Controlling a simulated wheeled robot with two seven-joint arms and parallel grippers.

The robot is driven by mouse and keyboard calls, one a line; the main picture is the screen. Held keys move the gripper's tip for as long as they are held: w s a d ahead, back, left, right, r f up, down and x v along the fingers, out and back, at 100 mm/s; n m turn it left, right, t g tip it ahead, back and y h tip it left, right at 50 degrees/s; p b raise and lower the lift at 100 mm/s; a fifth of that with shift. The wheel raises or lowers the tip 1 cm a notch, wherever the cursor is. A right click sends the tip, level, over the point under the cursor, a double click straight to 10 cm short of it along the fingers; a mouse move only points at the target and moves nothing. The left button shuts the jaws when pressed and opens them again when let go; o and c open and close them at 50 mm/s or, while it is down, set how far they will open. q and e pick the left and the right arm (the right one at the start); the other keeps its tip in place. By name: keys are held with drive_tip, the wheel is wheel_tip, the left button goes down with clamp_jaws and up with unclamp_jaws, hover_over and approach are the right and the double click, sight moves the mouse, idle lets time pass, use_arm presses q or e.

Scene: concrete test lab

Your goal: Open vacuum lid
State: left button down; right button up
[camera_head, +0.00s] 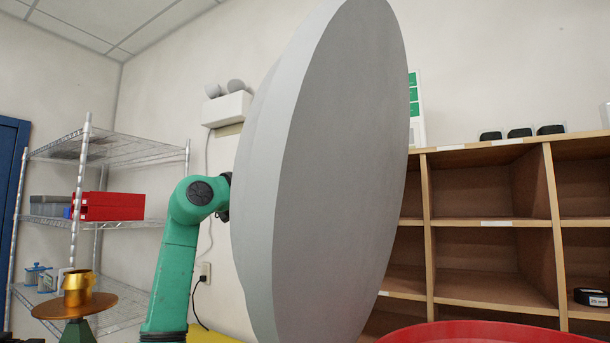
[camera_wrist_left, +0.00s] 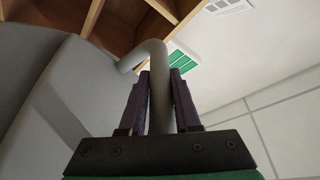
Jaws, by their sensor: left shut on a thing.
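The vacuum lid (camera_head: 335,170) is a large grey disc that stands steeply tilted, almost on edge, in the middle of the head view. Its grey surface also fills the left of the left wrist view (camera_wrist_left: 65,105). My left gripper (camera_wrist_left: 161,75) is shut on the lid's bent grey handle (camera_wrist_left: 150,52), with a finger on each side of the bar. In the head view the lid hides my left gripper and the handle. A red round rim (camera_head: 480,333) shows at the bottom right, mostly cut off. My right gripper is out of view.
A wooden cubby shelf (camera_head: 490,222) stands behind on the right. A wire rack (camera_head: 120,150) with a red bin (camera_head: 110,206) is on the left. A brown round plate with a golden part (camera_head: 77,288) stands at the lower left.

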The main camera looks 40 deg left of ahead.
use_arm(q)
drive_tip(key=shift+s+a, duration=0.1)
drive_tip(key=shift+a, duration=0.15)
drive_tip(key=c, duration=0.6)
unclamp_jaws()
drive_tip(key=shift+f, duration=0.1)
drive_tip(key=b+v, duration=0.5)
drive_tip(key=v, duration=0.9)
drive_tip(key=shift+s, duration=0.2)
drive_tip(key=shift+f, duration=0.1)
